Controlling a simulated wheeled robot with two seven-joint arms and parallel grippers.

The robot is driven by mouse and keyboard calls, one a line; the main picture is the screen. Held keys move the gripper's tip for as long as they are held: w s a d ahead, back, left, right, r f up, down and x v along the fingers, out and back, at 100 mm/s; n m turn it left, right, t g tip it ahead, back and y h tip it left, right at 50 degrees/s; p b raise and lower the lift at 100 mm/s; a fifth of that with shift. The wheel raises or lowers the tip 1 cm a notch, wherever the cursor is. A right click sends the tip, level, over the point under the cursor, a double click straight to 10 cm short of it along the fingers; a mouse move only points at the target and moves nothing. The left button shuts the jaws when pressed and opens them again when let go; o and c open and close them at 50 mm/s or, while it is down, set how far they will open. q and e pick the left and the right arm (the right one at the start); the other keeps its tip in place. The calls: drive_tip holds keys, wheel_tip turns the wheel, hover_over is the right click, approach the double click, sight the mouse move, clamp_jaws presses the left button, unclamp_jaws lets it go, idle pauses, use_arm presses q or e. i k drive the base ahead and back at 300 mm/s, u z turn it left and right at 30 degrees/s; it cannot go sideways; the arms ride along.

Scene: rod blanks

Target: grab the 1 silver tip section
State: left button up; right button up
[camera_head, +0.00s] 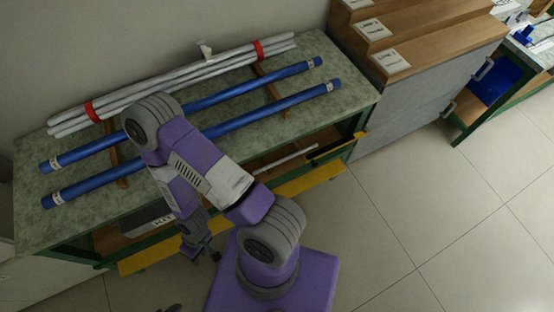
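Several long silver rods (190,76) lie bundled at the back of the bench top, with red bands around them. A short thin silver rod (286,159) lies on the open lower level at the front right of the bench; I cannot tell if it is the tip section. My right gripper (203,256) hangs low in front of the bench, near its yellow front edge. Its dark fingers look apart, with nothing visible between them. It is well left of the short rod and below the bundle. My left gripper does not show.
Two blue rods with white labelled ends, one the farther rod (228,94) and one the nearer (285,103), lie on wooden supports on the bench top (345,97). A stepped wooden rack (425,40) with labels stands at right. A blue bin (497,80) is beyond. Floor at right is clear.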

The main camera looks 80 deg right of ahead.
sight(271, 165)
drive_tip(key=k, duration=0.85)
drive_tip(key=z, duration=1.15)
drive_tip(key=i, duration=0.5)
drive_tip(key=u, duration=0.05)
